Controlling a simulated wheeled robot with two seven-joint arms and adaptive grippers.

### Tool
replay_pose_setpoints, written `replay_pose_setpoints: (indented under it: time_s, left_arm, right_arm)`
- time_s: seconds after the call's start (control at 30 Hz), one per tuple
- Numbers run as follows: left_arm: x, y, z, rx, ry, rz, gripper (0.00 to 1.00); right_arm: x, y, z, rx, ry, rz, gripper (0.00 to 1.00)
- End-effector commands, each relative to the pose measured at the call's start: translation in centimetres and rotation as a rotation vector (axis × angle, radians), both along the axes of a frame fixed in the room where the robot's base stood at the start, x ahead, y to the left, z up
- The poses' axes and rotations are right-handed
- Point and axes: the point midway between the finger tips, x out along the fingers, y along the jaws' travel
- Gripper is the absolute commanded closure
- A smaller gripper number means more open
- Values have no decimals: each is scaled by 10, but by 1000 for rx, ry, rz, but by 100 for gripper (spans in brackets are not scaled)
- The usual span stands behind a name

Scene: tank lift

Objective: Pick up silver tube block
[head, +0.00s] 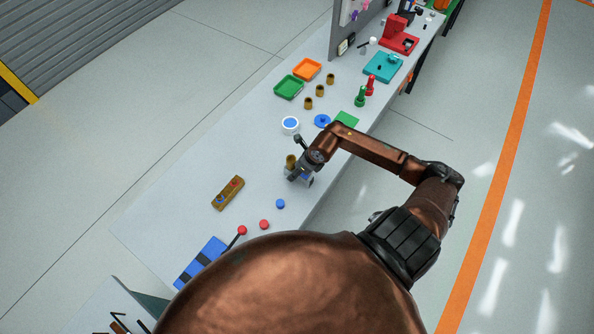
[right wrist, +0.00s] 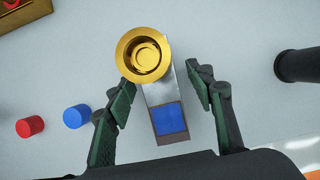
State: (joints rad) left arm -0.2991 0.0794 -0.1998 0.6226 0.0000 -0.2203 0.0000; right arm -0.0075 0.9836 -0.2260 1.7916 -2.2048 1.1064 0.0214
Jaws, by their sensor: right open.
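A silver block (right wrist: 168,118) with a blue square on its near end lies in the right wrist view. A gold, round, hollow piece (right wrist: 144,54) stands at its far end and covers part of it; the gold piece also shows in the head view (head: 291,161). My right gripper (right wrist: 160,88) is open, one finger on each side of the silver block with gaps visible. I cannot tell its exact height over the table. In the head view the right gripper (head: 299,172) partly hides the block. My left gripper is in neither view.
A brown holder (head: 228,193) is to the left. A white-rimmed blue cup (head: 290,125), brass cups and trays stand farther along. A dark post (right wrist: 298,65) is right of the gripper.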

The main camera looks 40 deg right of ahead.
Motion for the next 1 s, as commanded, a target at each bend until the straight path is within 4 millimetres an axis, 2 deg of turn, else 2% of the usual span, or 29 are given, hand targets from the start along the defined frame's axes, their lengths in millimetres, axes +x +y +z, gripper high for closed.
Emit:
replay_pose_setpoints:
  time_s: [0.1, 0.27, 0.6, 0.93, 1.0]
  left_arm:
    - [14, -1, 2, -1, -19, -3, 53]
    - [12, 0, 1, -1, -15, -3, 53]
    - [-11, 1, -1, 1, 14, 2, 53]
    - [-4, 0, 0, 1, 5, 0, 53]
    - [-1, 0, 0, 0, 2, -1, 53]
  right_arm:
    - [1, 0, -2, 0, -1, 0, 51]
    - [0, 0, -2, 1, -1, -1, 52]
    - [0, -1, -2, 0, -1, -2, 76]
    - [0, -1, -2, 0, -1, -2, 98]
    - [0, -1, -2, 0, -1, -2, 100]
